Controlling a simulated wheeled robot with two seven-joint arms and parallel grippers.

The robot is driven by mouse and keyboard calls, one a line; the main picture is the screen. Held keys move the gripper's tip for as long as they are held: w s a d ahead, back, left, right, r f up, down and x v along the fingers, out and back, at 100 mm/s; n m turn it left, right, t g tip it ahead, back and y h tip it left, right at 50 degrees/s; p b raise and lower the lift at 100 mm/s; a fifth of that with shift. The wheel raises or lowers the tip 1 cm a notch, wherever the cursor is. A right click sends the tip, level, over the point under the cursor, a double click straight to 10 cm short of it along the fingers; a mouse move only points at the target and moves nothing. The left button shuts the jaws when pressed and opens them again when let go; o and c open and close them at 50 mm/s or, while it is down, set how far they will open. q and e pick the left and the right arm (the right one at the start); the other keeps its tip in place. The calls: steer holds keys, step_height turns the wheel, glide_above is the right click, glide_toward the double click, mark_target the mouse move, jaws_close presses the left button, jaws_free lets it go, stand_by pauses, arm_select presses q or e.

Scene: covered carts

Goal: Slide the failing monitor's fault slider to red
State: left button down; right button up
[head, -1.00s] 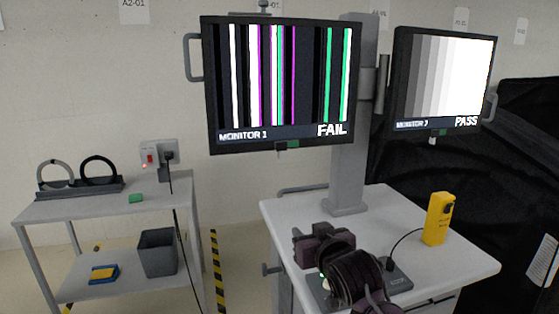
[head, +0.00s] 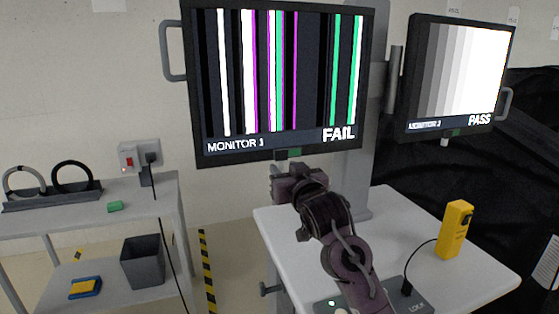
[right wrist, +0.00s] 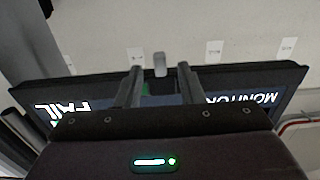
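Monitor 1 (head: 275,80) shows coloured vertical stripes and the word FAIL. Its fault slider (head: 288,154), on the bottom edge, shows green. Monitor 2 (head: 458,80) at the right shows grey bars and PASS. My right gripper (head: 292,176) is just below monitor 1's slider and partly hides what hangs there. In the right wrist view its two fingers are apart, and a pale grey slider tab (right wrist: 160,64) shows between the fingertips, with green beside it. I cannot tell whether the fingers touch the tab. My left gripper is not in view.
The white cart (head: 400,225) under the monitors carries a yellow device (head: 455,229) and a grey box marked LOCK (head: 408,302). A second cart (head: 150,200) at the left holds rings on a rack (head: 60,195). A pole (head: 372,150) stands behind monitor 1.

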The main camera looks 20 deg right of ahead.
mark_target(282, 166)
steer(key=w, duration=0.2)
steer(key=shift+w, duration=0.4)
steer(key=shift+w+f+p, duration=0.15)
steer(key=shift+w+p, duration=0.2)
steer(key=shift+w, duration=0.25)
steer(key=shift+a, duration=0.1)
steer(key=c, duration=0.7)
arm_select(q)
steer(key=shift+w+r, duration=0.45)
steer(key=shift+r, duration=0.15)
arm_select(e)
jaws_close()
